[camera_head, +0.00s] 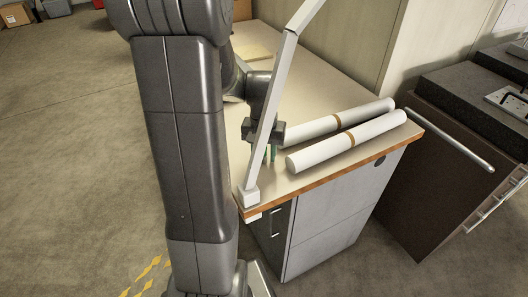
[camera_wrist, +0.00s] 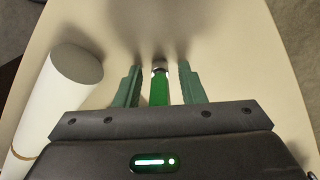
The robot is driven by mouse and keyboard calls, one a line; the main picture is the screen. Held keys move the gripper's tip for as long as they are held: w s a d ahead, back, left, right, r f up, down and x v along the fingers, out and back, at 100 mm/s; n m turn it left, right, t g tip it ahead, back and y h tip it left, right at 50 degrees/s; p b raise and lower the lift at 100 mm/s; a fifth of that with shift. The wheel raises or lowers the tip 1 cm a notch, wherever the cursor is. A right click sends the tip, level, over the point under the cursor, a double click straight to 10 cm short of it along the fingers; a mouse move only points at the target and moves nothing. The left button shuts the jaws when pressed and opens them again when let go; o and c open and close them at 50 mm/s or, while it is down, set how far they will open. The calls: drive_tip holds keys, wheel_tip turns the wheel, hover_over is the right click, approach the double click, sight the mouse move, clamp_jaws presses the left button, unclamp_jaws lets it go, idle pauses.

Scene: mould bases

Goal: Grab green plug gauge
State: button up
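The green plug gauge (camera_wrist: 159,88) shows in the wrist view, with a green handle and a silver end piece. It lies between the two green fingers of my gripper (camera_wrist: 158,70), with a visible gap on each side. My gripper is open around the gauge, and neither finger appears to touch it. In the head view my gripper (camera_head: 271,154) is low over the near corner of the wooden-topped table (camera_head: 310,107). There the gauge cannot be told apart from the fingers. The lower part of the gauge is hidden by the gripper body in the wrist view.
Two white rolls with brown bands lie just right of my gripper: a nearer roll (camera_head: 316,151) and a farther roll (camera_head: 315,128). A roll end (camera_wrist: 76,68) shows close to the left finger in the wrist view. A slanted pale post (camera_head: 271,105) stands at the table's near corner.

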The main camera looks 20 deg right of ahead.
clamp_jaws()
drive_tip(key=shift+r, duration=0.1)
